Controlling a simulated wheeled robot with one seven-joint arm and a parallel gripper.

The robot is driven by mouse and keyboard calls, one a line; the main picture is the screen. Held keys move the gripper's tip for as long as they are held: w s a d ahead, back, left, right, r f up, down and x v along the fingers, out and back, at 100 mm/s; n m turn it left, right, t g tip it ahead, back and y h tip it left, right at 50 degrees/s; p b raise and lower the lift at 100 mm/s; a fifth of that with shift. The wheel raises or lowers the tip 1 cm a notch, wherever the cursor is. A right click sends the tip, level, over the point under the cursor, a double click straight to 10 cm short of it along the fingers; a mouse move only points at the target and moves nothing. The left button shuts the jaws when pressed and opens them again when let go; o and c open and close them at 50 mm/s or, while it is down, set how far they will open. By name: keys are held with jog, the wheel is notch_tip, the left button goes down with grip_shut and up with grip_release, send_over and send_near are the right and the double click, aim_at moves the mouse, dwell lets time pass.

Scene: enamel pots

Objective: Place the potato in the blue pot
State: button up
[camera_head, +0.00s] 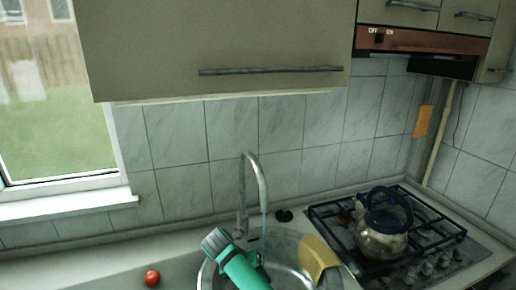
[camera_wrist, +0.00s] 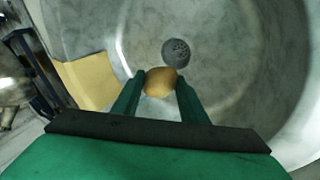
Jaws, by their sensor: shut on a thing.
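The potato (camera_wrist: 160,84) is small and tan, held between the two green fingers of my gripper (camera_wrist: 160,80) in the wrist view. My gripper is shut on it, over the metal sink basin, with the drain (camera_wrist: 176,53) just beyond the potato. I cannot tell how high above the basin floor it is. In the head view my green arm reaches down into the sink (camera_head: 206,277), and the fingertips and potato are hidden. I see no pot that is clearly blue in either view.
A kettle with a dark blue handle (camera_head: 382,240) stands on the black hob (camera_head: 440,240) at right. The tap (camera_head: 258,180) rises behind my arm. A red tomato-like item (camera_head: 152,278) lies on the left counter.

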jog(key=shift+s+d+f+m, duration=0.15)
jog(key=shift+f+m, duration=0.1)
jog(key=shift+f, duration=0.6)
jog(key=shift+s+a+f+m, duration=0.1)
jog(key=shift+f+m, duration=0.15)
jog(key=shift+f, duration=0.55)
